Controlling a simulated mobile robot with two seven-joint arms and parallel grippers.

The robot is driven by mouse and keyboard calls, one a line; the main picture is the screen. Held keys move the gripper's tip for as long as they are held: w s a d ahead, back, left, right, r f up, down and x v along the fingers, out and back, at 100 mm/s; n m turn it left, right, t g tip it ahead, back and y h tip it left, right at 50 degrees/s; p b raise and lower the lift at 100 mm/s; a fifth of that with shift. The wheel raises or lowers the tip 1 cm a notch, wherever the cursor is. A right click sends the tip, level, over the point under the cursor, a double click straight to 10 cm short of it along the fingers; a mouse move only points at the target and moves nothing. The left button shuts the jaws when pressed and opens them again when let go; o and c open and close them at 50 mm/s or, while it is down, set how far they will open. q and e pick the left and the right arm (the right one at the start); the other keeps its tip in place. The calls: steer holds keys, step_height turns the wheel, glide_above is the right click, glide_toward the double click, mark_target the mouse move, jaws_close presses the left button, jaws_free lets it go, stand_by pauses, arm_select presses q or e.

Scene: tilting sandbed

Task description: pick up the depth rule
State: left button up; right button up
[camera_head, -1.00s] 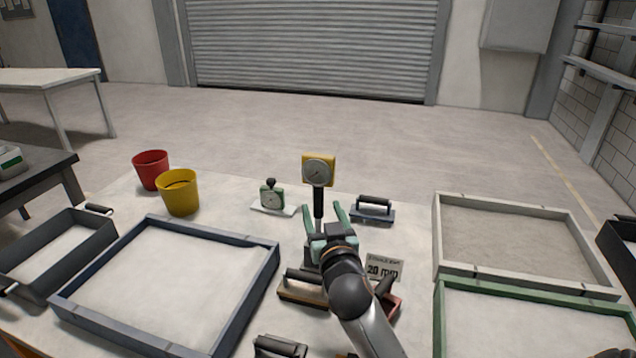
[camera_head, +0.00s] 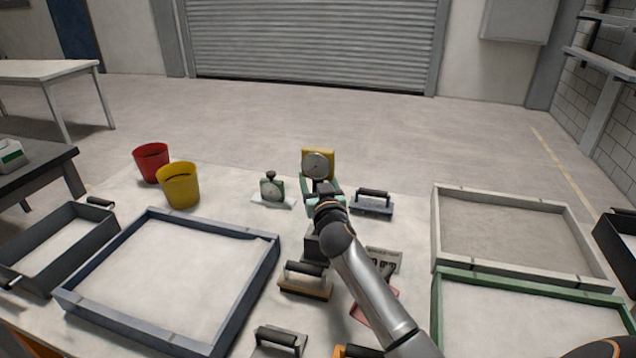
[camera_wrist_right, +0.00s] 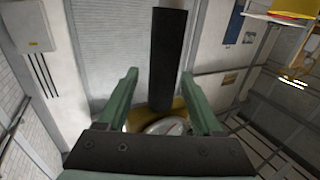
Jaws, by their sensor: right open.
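What I take to be the depth rule (camera_head: 318,162) stands upright near the middle of the table, with a yellow square head and a round dial. In the earlier head view its dark stem shows below the head; now my right gripper (camera_head: 320,189) mostly hides it. The gripper's green fingers are open and at the stem, just below the head. In the right wrist view the dark stem (camera_wrist_right: 167,55) lies between the spread fingers (camera_wrist_right: 158,78), nearer the right one. Contact cannot be told. The left gripper is not in view.
A small green dial gauge (camera_head: 271,189) is to the left and a dark-handled float (camera_head: 372,201) close by on the right. Framed trays stand left (camera_head: 265,262) and right (camera_head: 436,232). Yellow (camera_head: 179,187) and red (camera_head: 151,162) buckets are at back left.

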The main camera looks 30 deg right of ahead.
steer(key=shift+w+d, duration=0.2)
steer(key=shift+w, duration=0.4)
jaws_close()
